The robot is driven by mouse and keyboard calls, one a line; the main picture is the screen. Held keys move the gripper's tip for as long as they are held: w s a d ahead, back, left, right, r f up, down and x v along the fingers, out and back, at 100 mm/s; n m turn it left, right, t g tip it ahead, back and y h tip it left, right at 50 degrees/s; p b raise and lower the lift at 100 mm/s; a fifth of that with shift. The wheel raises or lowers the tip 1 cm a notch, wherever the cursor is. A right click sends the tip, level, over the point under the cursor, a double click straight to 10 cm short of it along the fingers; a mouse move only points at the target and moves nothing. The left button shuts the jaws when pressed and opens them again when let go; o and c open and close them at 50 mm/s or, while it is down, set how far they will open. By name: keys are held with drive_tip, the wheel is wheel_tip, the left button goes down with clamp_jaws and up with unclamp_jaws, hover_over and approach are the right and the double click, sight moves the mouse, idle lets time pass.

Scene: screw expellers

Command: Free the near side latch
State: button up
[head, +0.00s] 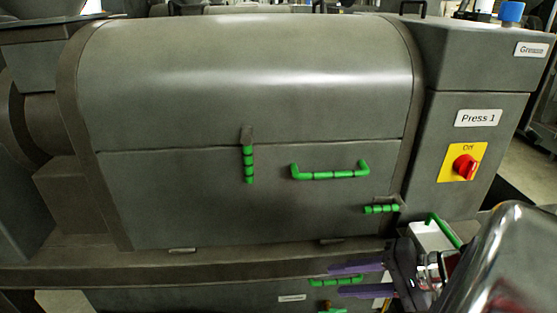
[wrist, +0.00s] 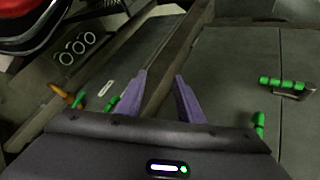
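In the head view, a green-gripped latch (head: 382,209) lies horizontally on a bracket at the lower right of the press's front panel. A second green latch (head: 248,165) hangs vertically across the seam between the cover and the panel. I cannot tell which one the task means. My gripper (head: 335,280) is below the lower latch, its purple fingers pointing left. The fingers are apart with nothing between them, as the wrist view (wrist: 160,73) shows. Neither finger touches a latch.
A green bar handle (head: 330,172) is on the front panel between the latches. A red switch (head: 465,167) on yellow, reading Off, is on the cabinet labelled Press 1 (head: 478,118). A ledge (head: 180,268) runs below the panel, with another green handle (head: 322,282) under it.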

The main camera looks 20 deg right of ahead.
drive_tip(key=d+r+m+t+h, duration=0.2)
drive_tip(key=d+r+m+t, duration=0.25)
drive_tip(key=d, duration=0.45)
drive_tip(key=m+t+h, duration=0.2)
drive_tip(key=t+h, duration=0.2)
approach(377, 212)
drive_tip(key=shift+g, duration=0.25)
drive_tip(key=v, duration=0.4)
drive_tip(key=shift+s+r, duration=0.2)
drive_tip(key=shift+r, duration=0.1)
drive_tip(key=shift+x, duration=6.95)
drive_tip(key=shift+c, duration=0.6)
drive_tip(key=shift+f, duration=0.1)
clamp_jaws()
